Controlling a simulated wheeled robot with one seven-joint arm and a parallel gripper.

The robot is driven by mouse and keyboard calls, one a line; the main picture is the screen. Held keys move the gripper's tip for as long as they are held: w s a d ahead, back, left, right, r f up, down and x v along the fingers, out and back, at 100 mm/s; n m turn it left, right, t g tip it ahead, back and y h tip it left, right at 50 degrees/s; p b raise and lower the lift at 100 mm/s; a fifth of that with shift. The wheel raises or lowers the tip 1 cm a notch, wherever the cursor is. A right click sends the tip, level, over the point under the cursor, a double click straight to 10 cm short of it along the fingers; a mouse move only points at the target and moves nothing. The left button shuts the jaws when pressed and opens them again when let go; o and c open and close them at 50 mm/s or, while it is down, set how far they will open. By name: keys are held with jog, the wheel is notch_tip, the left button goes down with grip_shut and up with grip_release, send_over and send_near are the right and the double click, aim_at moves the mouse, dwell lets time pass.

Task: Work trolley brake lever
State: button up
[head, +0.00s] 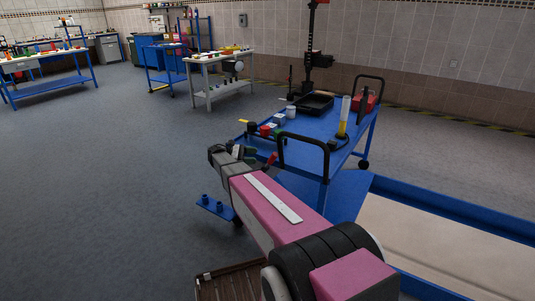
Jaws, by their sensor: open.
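The blue work trolley (312,152) stands ahead, right of centre, with black bent handles at its near end (318,139) and far end. A small red lever-like part (271,159) shows beside the near handle; I cannot tell whether it is the brake lever. A yellow-tipped lever (243,121) sticks out at the trolley's left edge. My pink and black arm reaches up from the bottom right. My gripper (240,152) is open at the trolley's near left corner, small and partly hidden by the wrist. I see nothing held, and contact is unclear.
The trolley carries a black tray (314,103), a yellow cylinder (343,117) and a red box (364,101). A blue-rimmed bed (450,211) lies at right. A grey bench (220,75) and blue tables stand behind. The floor at left is clear.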

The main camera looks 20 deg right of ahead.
aim_at(274, 156)
jog(key=x, duration=1)
jog(key=shift+s+d, duration=0.15)
jog(key=shift+d, duration=0.1)
grip_shut()
